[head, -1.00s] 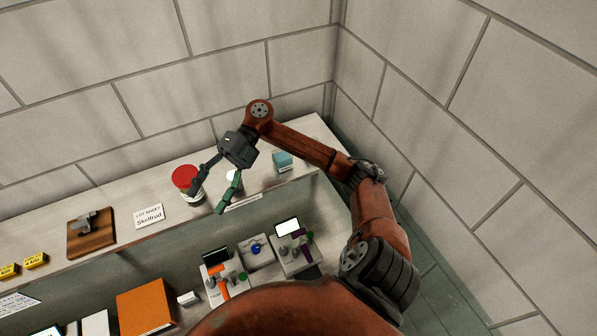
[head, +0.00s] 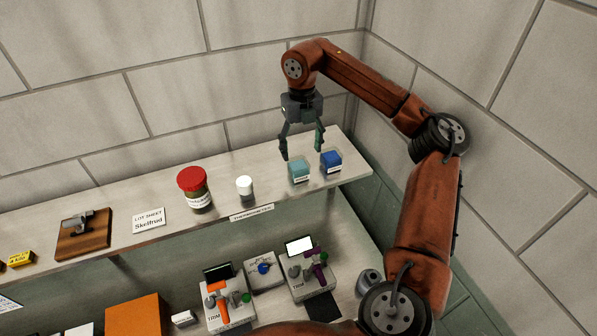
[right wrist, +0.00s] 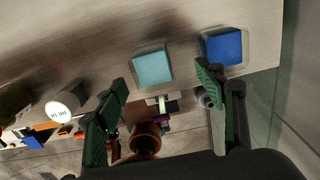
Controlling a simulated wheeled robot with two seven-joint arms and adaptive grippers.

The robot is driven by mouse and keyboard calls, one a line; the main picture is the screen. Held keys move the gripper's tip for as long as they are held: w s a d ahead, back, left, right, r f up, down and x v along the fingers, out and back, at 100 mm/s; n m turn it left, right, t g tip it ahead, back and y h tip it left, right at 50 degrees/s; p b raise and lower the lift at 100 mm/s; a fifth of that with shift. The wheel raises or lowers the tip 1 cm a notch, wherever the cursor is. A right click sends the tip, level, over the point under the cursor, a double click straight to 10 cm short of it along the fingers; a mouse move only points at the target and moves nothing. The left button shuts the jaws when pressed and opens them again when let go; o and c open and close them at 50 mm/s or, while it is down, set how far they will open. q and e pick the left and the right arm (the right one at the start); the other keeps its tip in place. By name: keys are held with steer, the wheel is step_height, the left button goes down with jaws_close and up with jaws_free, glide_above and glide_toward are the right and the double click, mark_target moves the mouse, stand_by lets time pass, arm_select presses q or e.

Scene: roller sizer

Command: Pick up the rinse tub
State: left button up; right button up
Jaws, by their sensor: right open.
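Two small square tubs stand near the right end of the upper shelf: a teal tub (head: 299,172) and a blue tub (head: 331,161) to its right. Their labels are too small to read, so I cannot tell which is the rinse tub. My right gripper (head: 303,151) is open and empty, pointing down above and just behind the teal tub. In the right wrist view, the teal tub (right wrist: 152,68) lies ahead between the fingers (right wrist: 162,82), and the blue tub (right wrist: 222,46) is beyond the right finger. My left gripper is not in view.
Left along the shelf (head: 345,178) stand a white-capped bottle (head: 245,189), a red-lidded jar (head: 196,191), a lot sheet card (head: 149,220) and a wooden board (head: 84,237). Walls close in behind and right. Small devices (head: 310,274) stand on the lower surface.

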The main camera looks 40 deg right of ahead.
mark_target(298, 166)
steer(key=shift+a+f, duration=0.25)
steer(key=shift+f, duration=0.7)
steer(key=f, duration=0.3)
steer(key=f+p, duration=0.1)
steer(key=f, duration=0.1)
steer(key=shift+a, duration=0.35)
steer(key=shift+r, duration=0.1)
steer(key=shift+c, duration=0.2)
steer(key=c, duration=1.3)
